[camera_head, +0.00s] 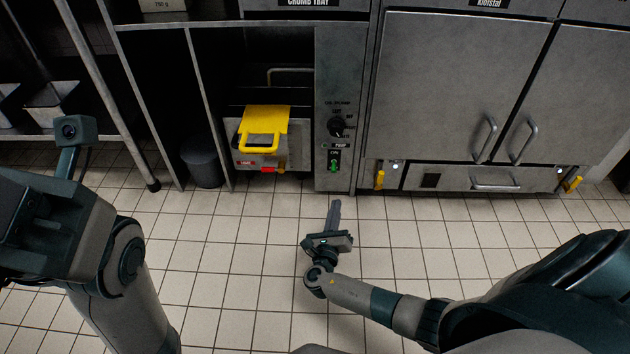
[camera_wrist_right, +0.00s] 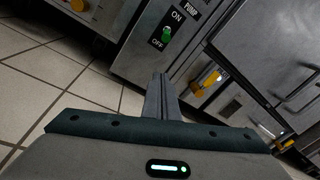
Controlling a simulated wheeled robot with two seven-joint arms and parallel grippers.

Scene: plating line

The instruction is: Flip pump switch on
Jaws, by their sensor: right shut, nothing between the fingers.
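The pump switch (camera_head: 334,163) is a small green toggle on a black plate, low on the narrow grey control panel (camera_head: 343,75). In the right wrist view the green toggle (camera_wrist_right: 167,34) sits between an ON label and an OFF label; I cannot tell which way it is set. My right gripper (camera_head: 335,204) is shut and empty, in front of and below the switch in the head view. Its fingers (camera_wrist_right: 160,78) point toward the panel and appear apart from the switch. My left arm shows at the left, but its gripper is not in view.
A black rotary knob (camera_head: 337,127) sits above the switch. A yellow-handled unit (camera_head: 263,133) stands in the bay to the left, beside a dark bin (camera_head: 203,163). Steel cabinet doors (camera_head: 450,90) and yellow levers (camera_head: 380,179) are to the right. The tiled floor (camera_head: 225,265) is clear.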

